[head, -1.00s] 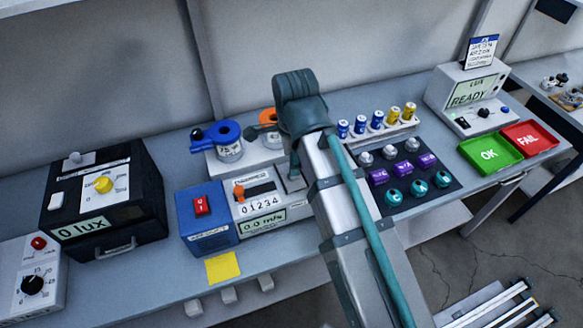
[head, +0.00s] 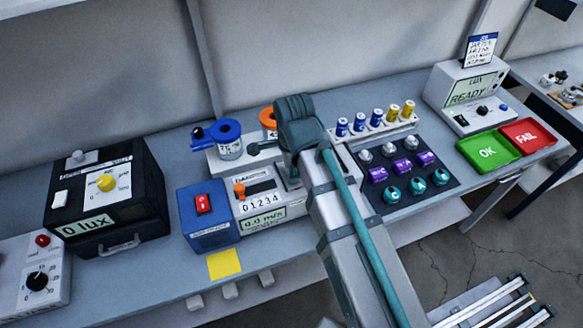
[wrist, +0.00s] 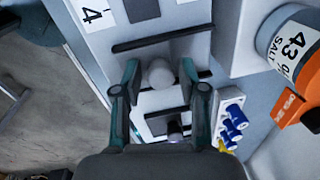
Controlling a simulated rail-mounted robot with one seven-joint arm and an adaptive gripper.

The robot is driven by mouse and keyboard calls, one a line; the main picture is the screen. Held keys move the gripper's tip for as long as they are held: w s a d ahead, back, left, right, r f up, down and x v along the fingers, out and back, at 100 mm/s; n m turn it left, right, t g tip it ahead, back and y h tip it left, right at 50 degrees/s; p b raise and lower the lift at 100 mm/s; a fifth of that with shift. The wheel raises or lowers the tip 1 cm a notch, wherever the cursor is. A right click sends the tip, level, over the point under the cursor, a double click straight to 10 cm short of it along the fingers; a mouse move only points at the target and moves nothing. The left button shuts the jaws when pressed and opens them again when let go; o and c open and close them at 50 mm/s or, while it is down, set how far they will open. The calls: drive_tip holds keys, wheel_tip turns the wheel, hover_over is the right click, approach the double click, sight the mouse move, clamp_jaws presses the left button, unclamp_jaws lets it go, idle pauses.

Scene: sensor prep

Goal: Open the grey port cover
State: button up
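A pale grey knob (wrist: 158,75) shows in the wrist view on a light panel, probably part of the grey port cover; I cannot tell whether the cover is open or shut. My gripper (wrist: 159,67) is open, with one finger on each side of the knob. A gap shows beside each finger, and I see no clear contact.
A blue box (head: 207,228) with a red switch stands left of the instrument. A blue-lidded jar (head: 229,150) and an orange-lidded jar (head: 268,118) stand behind. Coloured vials (head: 376,119) and a dark knob panel (head: 405,175) lie right of my arm.

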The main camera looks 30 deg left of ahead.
clamp_jaws()
drive_tip(key=w+a, duration=0.1)
drive_tip(key=a, duration=0.1)
drive_tip(key=w+a, duration=0.2)
drive_tip(key=shift+o, duration=1.9)
unclamp_jaws()
